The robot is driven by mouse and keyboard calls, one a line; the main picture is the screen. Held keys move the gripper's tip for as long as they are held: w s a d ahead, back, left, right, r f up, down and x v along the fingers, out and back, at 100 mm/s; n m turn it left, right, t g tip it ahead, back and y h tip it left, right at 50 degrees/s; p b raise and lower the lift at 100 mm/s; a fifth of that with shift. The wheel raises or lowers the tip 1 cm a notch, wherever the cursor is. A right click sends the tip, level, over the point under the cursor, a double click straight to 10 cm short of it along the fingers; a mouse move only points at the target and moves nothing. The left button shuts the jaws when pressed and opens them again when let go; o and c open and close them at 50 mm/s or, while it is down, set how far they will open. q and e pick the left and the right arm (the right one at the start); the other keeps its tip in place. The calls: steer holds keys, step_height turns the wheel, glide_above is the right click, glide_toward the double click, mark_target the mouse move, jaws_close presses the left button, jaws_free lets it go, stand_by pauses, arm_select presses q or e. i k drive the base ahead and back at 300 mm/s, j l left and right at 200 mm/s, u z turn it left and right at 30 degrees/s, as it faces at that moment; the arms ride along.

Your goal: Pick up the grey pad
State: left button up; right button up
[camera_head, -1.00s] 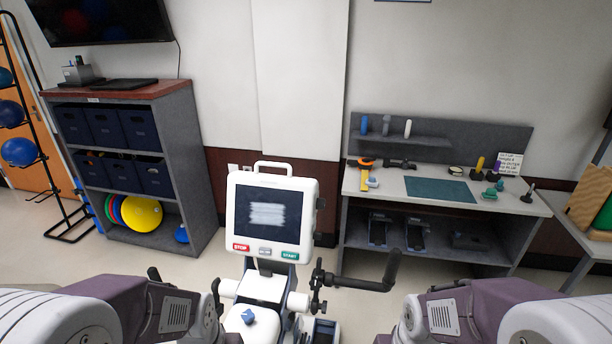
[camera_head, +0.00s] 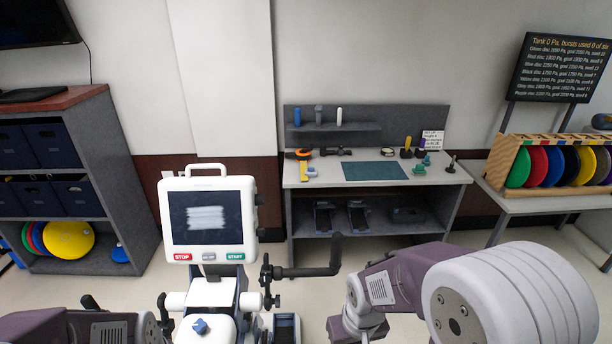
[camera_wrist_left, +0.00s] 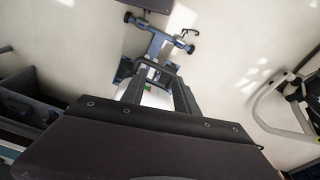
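A small grey upright piece (camera_head: 318,115) stands on the ledge above the workbench, between a blue piece (camera_head: 297,116) and a white piece (camera_head: 339,117). I cannot tell for sure that it is the grey pad. In the left wrist view, my left gripper (camera_wrist_left: 160,92) points down over floor and equipment; its two fingers look apart, with nothing seen held. In the head view only my left arm shows, low at the left. My right arm is bent in at the lower right, its fingers below the picture edge. Both are well away from the bench.
The stepper's console (camera_head: 208,220) and its black handle (camera_head: 310,268) stand between me and the workbench (camera_head: 300,178). A teal mat (camera_head: 374,171) and small tools lie on the bench. A rack of coloured discs (camera_head: 508,194) stands right; a shelf unit (camera_head: 118,165) stands left.

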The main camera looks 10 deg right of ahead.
mark_target(311, 172)
steer(key=l+z, duration=0.15)
steer(key=l, duration=0.35)
steer(key=i+l+z, duration=0.15)
steer(key=l, duration=0.4)
steer(key=l+z, duration=0.1)
steer(key=l, duration=0.4)
steer(key=i+l+u, duration=0.3)
steer(key=i+l, duration=0.5)
steer(key=i+l+u, duration=0.15)
steer(key=i+u, duration=0.35)
steer(key=i+l+u, duration=0.35)
steer(key=i+u, duration=0.15)
steer(key=i+l+u, duration=0.85)
steer(key=l+u, duration=0.15)
steer(key=l, duration=0.25)
